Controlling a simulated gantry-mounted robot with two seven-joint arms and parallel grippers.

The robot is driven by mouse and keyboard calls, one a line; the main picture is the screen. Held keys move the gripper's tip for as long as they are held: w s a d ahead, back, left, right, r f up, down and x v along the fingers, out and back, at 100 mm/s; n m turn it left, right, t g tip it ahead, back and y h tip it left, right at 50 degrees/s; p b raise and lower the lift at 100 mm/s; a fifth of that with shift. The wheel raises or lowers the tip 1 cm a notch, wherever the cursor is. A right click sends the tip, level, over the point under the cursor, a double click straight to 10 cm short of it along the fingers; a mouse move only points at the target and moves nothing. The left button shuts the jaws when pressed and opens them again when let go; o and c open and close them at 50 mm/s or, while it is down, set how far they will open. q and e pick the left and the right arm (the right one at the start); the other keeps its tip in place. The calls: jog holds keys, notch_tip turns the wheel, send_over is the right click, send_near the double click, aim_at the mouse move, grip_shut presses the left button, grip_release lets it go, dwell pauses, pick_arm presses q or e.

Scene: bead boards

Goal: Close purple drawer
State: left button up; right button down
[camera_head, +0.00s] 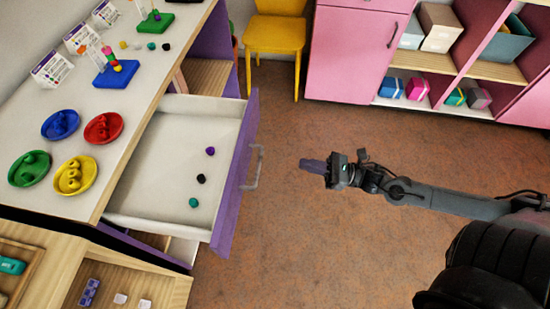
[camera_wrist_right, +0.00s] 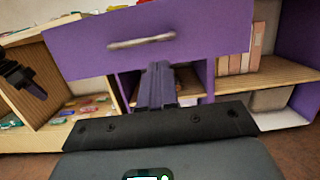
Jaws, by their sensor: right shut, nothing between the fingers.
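The purple drawer (camera_head: 238,172) stands pulled out from under the white table top. Its grey handle (camera_head: 254,166) faces right. A purple bead (camera_head: 210,151), a black bead (camera_head: 201,178) and a teal bead (camera_head: 193,203) lie on its white floor. My right gripper (camera_head: 312,165) is shut and empty, to the right of the handle and apart from it. In the right wrist view its fingers (camera_wrist_right: 157,86) point toward the purple drawer front (camera_wrist_right: 215,35), with the handle (camera_wrist_right: 141,42) ahead of them. What looks like my left gripper (camera_wrist_right: 28,80) shows at the left edge of that view.
The table top holds blue (camera_head: 60,125), red (camera_head: 103,128), green (camera_head: 29,169) and yellow (camera_head: 75,176) dishes and bead boards (camera_head: 115,74). A yellow chair (camera_head: 275,35) and pink cabinet (camera_head: 357,55) stand at the back. The brown floor (camera_head: 330,240) around the right gripper is clear.

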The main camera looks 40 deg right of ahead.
jog(key=b+x, duration=0.3)
jog(key=x, duration=0.7)
jog(key=shift+b, duration=0.35)
